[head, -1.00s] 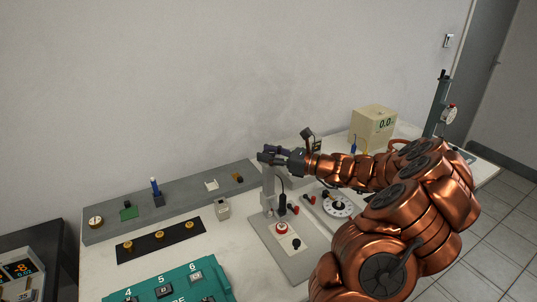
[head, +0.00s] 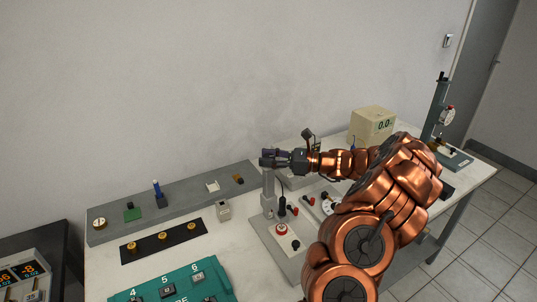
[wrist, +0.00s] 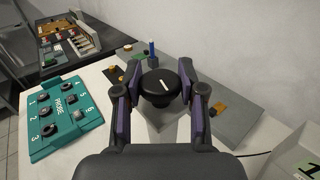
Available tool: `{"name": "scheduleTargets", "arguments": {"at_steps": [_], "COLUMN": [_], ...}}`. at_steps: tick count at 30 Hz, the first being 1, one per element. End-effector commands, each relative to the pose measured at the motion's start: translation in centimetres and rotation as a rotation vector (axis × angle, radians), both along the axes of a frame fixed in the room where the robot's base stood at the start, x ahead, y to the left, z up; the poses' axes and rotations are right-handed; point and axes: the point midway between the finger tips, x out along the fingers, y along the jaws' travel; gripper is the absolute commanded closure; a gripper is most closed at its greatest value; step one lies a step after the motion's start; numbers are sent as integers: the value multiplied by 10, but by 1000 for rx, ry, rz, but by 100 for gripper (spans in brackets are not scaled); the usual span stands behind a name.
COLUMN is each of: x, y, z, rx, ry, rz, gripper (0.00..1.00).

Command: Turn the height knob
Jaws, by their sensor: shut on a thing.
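The height knob (wrist: 160,86) is a round black knob with a white pointer line, seen between my fingers in the wrist view. It tops the grey upright post (head: 268,190) of a bench stand. My gripper (head: 270,158) is at the top of this post and shut on the knob, one finger on each side, as the wrist view shows (wrist: 160,104). In the head view my fingers hide the knob.
The stand's base plate (head: 302,262) carries a red-and-white dial (head: 281,229). A teal probe box (head: 180,285), a black strip with brass knobs (head: 163,241) and a grey shelf (head: 180,195) lie to the left. A beige meter (head: 373,124) stands behind my arm.

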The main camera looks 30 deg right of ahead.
Motion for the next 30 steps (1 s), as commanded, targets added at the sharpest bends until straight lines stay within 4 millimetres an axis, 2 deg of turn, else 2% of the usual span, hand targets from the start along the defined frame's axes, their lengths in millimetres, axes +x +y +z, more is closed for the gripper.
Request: {"name": "scheduleTargets", "arguments": {"at_steps": [9, 21, 22, 28, 30], "x": [1, 0, 0, 0, 0], "y": [0, 0, 0, 0, 0], "z": [1, 1, 1, 1, 0], "rx": [0, 1, 1, 0, 1], "ry": [0, -1, -1, 0, 1], "rz": [96, 109, 109, 110, 110], "gripper": [95, 95, 58, 37, 36]}}
